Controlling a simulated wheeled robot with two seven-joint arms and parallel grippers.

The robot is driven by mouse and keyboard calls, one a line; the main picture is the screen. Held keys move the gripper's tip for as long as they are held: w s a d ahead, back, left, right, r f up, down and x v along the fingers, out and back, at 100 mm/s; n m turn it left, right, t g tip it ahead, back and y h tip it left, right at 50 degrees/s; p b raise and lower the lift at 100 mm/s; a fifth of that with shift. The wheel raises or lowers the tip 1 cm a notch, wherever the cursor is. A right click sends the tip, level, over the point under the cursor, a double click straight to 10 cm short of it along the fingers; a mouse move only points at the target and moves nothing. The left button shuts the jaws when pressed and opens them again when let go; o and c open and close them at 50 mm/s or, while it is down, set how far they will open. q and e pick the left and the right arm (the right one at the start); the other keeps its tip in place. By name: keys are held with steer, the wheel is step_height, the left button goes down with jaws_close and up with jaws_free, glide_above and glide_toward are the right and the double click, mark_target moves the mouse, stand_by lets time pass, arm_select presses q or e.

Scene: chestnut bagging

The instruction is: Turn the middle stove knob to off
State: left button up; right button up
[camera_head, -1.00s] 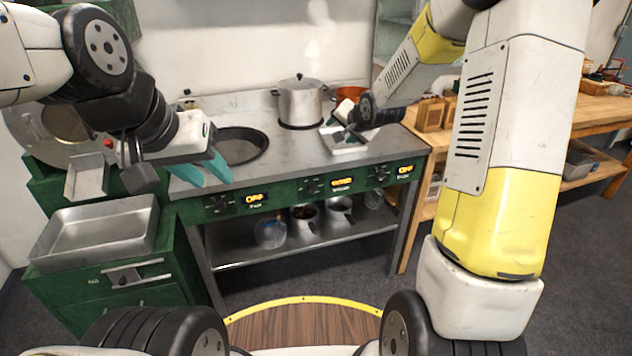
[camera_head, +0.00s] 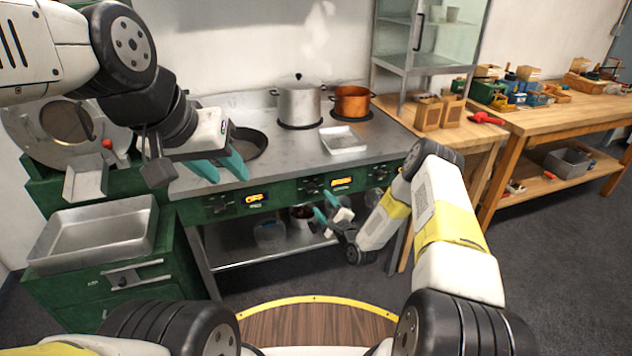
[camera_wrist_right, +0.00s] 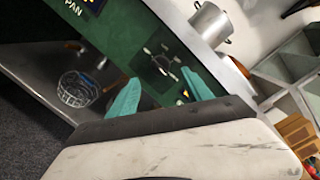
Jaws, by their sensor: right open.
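The stove's green front panel carries a row of dark knobs with glowing displays. The middle knob (camera_head: 310,186) has a lit orange display (camera_head: 342,183) beside it, whose word is too small to read surely. A spoked knob (camera_wrist_right: 163,62) shows in the right wrist view, beyond and roughly between the teal fingertips. My right gripper (camera_head: 325,213) is open and empty, in front of and slightly below the middle knob, apart from it. It also shows in the wrist view (camera_wrist_right: 160,78). My left gripper (camera_head: 220,168) is open and empty above the stove's left front edge.
The left display (camera_head: 256,198) reads OFF. A steel pot (camera_head: 299,102), a copper pot (camera_head: 352,103), a pan (camera_head: 248,145) and a white tray (camera_head: 343,140) stand on the stovetop. A wooden bench (camera_head: 560,118) stands right.

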mark_target(314, 192)
steer(key=x, duration=0.7)
steer(key=shift+w+a, duration=0.2)
steer(key=shift+w, duration=0.05)
jaws_close()
